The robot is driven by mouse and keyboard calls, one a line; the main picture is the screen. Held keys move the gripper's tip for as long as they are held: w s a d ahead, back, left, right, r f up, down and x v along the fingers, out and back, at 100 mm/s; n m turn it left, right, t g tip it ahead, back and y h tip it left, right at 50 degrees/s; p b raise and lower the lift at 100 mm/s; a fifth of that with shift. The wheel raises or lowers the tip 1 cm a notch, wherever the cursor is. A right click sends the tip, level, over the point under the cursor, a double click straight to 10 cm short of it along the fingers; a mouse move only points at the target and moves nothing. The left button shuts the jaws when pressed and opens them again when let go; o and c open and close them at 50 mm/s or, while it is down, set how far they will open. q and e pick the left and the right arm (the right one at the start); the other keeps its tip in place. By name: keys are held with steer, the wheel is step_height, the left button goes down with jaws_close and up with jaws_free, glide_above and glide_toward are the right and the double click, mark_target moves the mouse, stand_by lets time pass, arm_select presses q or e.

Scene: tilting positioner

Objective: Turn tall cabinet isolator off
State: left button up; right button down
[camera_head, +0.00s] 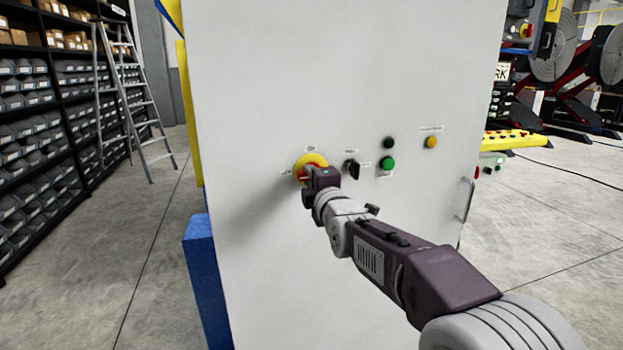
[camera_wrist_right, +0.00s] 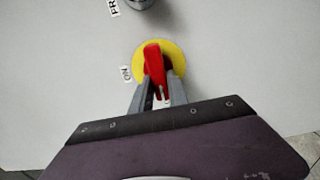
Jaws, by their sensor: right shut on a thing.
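The isolator is a red handle (camera_wrist_right: 154,62) on a yellow round plate (camera_head: 311,160), on the front of the tall pale cabinet (camera_head: 270,60). My right gripper (camera_head: 306,186) is at the plate, its fingers shut on the red handle from both sides, as the right wrist view (camera_wrist_right: 158,98) shows. That view is turned sideways; the ON label (camera_wrist_right: 125,74) lies beside the plate, and the handle lies crosswise to the ON direction, slightly tilted. In the head view the gripper hides most of the handle. My left gripper is not in view.
Right of the isolator are a black selector (camera_head: 351,168), two green buttons (camera_head: 388,163) and a yellow button (camera_head: 431,142). A door handle (camera_head: 466,200) sticks out at the cabinet's right edge. A ladder (camera_head: 135,95) and shelves (camera_head: 40,120) stand left. Floor between is clear.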

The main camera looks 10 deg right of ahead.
stand_by(0.4)
steer(key=c, duration=1.3)
jaws_free()
steer(key=shift+s, duration=0.1)
steer(key=s, duration=0.9)
steer(key=shift+d, duration=0.15)
steer(key=shift+w, duration=0.1)
